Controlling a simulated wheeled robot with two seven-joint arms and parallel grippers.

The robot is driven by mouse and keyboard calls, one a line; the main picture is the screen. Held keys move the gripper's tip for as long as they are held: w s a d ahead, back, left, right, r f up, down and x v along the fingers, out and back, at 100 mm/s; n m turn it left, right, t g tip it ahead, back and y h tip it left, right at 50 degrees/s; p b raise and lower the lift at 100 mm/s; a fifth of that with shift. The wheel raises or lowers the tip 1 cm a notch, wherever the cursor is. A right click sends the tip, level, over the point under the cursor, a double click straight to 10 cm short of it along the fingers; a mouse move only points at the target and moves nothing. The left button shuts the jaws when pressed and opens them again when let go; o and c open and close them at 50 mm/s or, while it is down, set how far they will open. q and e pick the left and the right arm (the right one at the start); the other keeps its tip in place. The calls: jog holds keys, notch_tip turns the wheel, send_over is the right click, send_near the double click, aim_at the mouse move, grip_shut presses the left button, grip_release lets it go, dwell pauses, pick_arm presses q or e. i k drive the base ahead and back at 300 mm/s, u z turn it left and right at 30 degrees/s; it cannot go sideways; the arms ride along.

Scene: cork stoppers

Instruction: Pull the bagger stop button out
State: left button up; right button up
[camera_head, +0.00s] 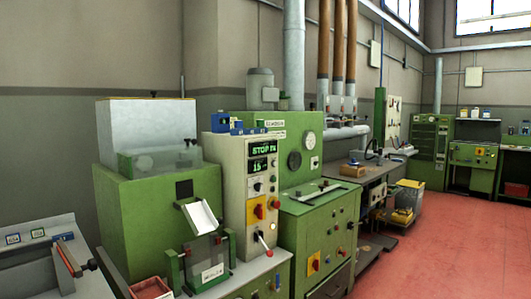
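The green machine (158,212) with a clear-topped hopper (150,130) and a white chute (199,217) stands left of centre. Beside it is a pale control column (232,180). Its upper display (263,149) shows green text that reads like STOP, with a number display (260,166) below. A red control on a yellow plate (258,211) sits lower on the column; I cannot tell whether it is pressed in or out. Another red control on a yellow plate (313,263) is on the green cabinet to the right. Neither of my grippers is in view.
A grey bench (40,262) is at the left, and a red bin (151,289) at the bottom. The green cabinet (325,222) stands to the right. Open red floor (455,245) lies at the right.

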aim_at(277, 205)
jog(key=z, duration=0.55)
jog(key=i, duration=2.2)
jog(key=u, duration=0.75)
